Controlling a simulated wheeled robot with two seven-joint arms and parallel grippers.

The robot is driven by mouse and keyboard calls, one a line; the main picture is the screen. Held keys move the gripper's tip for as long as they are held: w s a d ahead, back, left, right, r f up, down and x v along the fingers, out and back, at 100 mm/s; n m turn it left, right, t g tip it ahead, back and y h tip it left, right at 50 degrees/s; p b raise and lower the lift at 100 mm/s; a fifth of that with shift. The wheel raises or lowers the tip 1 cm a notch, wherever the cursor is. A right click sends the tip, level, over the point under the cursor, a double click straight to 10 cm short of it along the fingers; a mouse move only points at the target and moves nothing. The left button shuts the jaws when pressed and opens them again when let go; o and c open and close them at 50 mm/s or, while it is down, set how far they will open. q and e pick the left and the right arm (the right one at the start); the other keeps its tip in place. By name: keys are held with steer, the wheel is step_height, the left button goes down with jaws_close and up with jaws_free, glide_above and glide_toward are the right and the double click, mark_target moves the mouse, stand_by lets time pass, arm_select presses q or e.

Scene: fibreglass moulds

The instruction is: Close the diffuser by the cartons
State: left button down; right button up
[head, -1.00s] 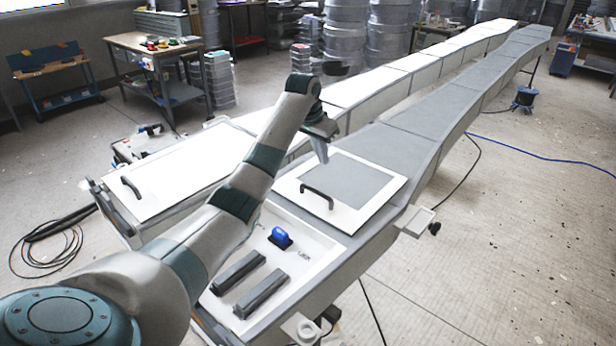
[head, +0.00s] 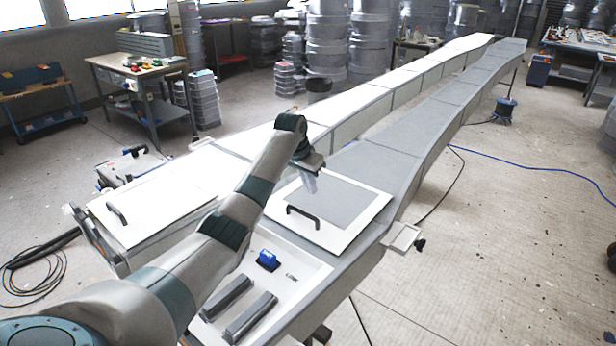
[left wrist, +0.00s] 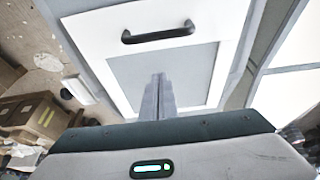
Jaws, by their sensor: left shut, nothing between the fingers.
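A flat panel with a white frame, a grey centre and a black handle (head: 352,198) lies over the near end of the grey mould. It also shows in the left wrist view (left wrist: 115,75), with its handle (left wrist: 160,34) near the top. I cannot tell whether this panel is the diffuser or whether it sits fully down. My left gripper (head: 309,186) is shut and empty, fingers pointing down over the panel's far-left part. Its fingertips (left wrist: 158,78) show against the grey centre; contact is unclear. Brown cartons (left wrist: 32,118) stand at the left in the left wrist view. My right gripper is out of view.
A second white panel with a handle (head: 150,205) lies on the white mould to the left. A blue-topped tool (head: 268,260) and two dark bars (head: 250,316) lie in the near tray. Blue cable (head: 530,167) crosses the open floor at right.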

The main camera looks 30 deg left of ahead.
mark_target(306, 220)
arm_select(q)
steer(key=p+x, duration=0.1)
steer(key=x, duration=0.2)
steer(key=shift+w+f, duration=0.1)
steer(key=shift+f, duration=0.15)
steer(key=shift+w+f, duration=0.25)
steer(key=shift+f, duration=0.4)
steer(key=s+p, duration=0.2)
steer(key=p, duration=0.1)
steer(key=shift+s+a+f, duration=0.15)
steer(key=shift+s+f, duration=0.1)
steer(key=shift+s, duration=0.15)
steer(key=shift+s+f+p, duration=0.25)
steer(key=shift+s+p, duration=0.15)
steer(key=shift+s, duration=0.15)
steer(key=shift+f, duration=0.1)
